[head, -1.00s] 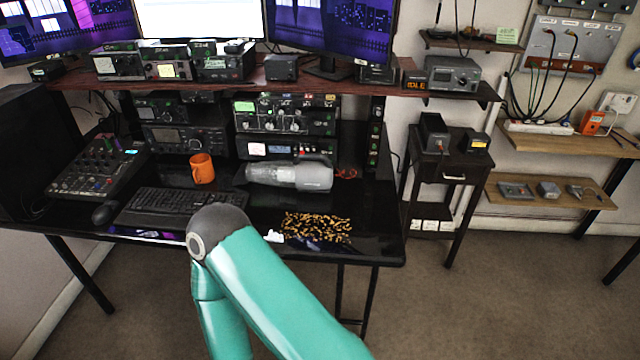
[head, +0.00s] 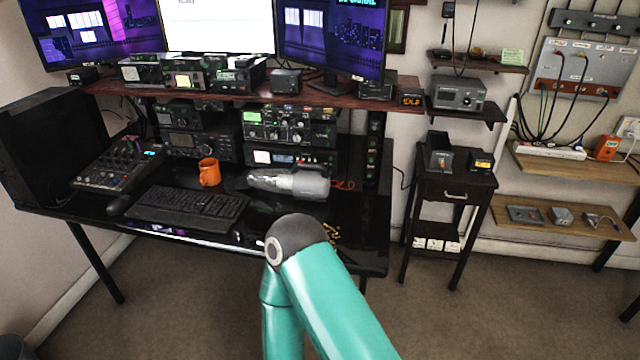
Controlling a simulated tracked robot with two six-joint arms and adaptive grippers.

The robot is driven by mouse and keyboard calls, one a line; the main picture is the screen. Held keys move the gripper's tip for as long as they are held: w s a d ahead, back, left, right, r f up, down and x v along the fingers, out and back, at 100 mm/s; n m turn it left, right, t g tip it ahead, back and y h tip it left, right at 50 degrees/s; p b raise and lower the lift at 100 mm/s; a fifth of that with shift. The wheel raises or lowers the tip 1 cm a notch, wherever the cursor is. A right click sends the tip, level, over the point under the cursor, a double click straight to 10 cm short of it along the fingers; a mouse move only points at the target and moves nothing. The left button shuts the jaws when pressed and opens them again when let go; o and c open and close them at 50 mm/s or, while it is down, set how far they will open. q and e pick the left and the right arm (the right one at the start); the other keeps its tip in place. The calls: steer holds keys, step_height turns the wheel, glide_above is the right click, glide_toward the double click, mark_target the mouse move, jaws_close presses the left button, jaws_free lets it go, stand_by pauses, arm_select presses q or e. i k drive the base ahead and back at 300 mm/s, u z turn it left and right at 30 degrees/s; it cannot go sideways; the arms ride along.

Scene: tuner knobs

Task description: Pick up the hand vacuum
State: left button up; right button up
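The hand vacuum (head: 292,184) lies on its side on the black desk, below the stacked radios. It is grey with a clear nose pointing left, and a red-orange cord or object shows at its right end. One of my teal arms reaches in from the bottom of the head view, its elbow in front of the desk's front edge. Neither gripper shows in the head view, so I cannot see what either holds.
A keyboard (head: 190,206), an orange mug (head: 209,172) and a mixer (head: 118,164) are left of the vacuum. Radios (head: 290,127) stand close behind it. A small drawer table (head: 455,193) stands right of the desk. The carpet in front is clear.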

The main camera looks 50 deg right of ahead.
mark_target(303, 185)
steer(key=z, duration=0.75)
steer(key=i, duration=0.85)
steer(key=z, duration=0.15)
steer(key=k, duration=0.9)
steer(key=z, duration=0.2)
steer(key=i, duration=1.05)
